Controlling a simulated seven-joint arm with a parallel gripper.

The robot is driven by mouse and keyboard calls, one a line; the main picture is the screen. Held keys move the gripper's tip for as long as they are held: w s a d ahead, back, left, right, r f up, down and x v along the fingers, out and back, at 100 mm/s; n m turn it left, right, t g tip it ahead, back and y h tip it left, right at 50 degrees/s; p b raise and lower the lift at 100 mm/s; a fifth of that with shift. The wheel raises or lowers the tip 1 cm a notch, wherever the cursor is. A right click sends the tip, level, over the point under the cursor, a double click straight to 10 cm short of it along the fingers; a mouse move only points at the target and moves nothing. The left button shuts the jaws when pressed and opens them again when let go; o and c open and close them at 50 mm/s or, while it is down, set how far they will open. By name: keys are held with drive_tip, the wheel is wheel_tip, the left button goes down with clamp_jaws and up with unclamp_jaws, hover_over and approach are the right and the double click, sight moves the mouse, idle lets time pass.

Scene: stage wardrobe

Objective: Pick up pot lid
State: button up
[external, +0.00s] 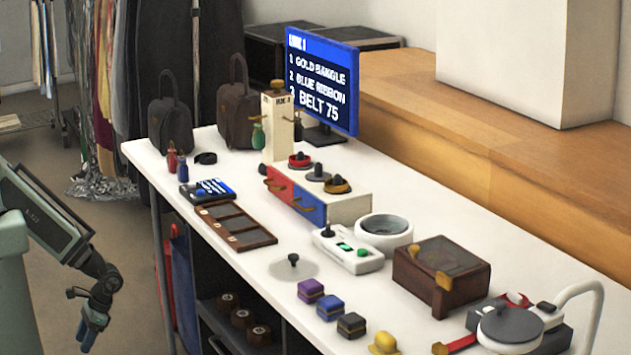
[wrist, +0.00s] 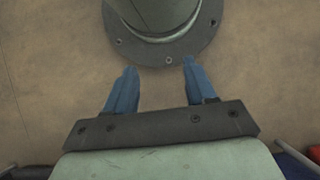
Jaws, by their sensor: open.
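A round, pale, see-through lid (external: 305,270) with a black knob lies flat on the white table, left of the white device with the green button. It looks like the pot lid. My gripper (external: 87,343) hangs pointing down at the lower left in the external view, off the table's front side and well apart from the lid. In the wrist view my gripper (wrist: 160,72) shows two blue fingers spread apart with nothing between them. Only the floor and my own round base show beneath it there; the lid is not in that view.
The white table (external: 240,166) is crowded. Near the lid are a brown compartment tray (external: 258,240), a white device (external: 350,259), and purple (external: 310,289), blue (external: 330,307) and dark (external: 351,325) blocks. A grey pan-like disc (external: 510,328) is at right. A screen (external: 322,85) stands behind.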

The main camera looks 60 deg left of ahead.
drive_tip(key=w+d+r+m+t+h, duration=0.1)
drive_tip(key=w+d+r+m+t, duration=0.3)
drive_tip(key=w+d, duration=0.7)
drive_tip(key=w+d+r+m+t, duration=0.25)
drive_tip(key=w+d+r, duration=0.35)
drive_tip(key=w+d, duration=0.55)
drive_tip(key=w+d+r+m+t+h, duration=0.2)
drive_tip(key=w+d+r+m+h, duration=0.15)
drive_tip(key=d+r, duration=0.9)
drive_tip(key=w+d+r+m+t+h, duration=0.2)
drive_tip(key=w+d+r, duration=0.2)
drive_tip(key=d+r, duration=0.85)
wheel_tip(320, 180, up, 13)
drive_tip(key=n+y, duration=0.3)
hover_over(293, 255)
drive_tip(key=s+a, duration=0.4)
drive_tip(key=shift+g, duration=0.45)
drive_tip(key=shift+x, duration=6.65)
drive_tip(key=shift+a, duration=0.1)
clamp_jaws()
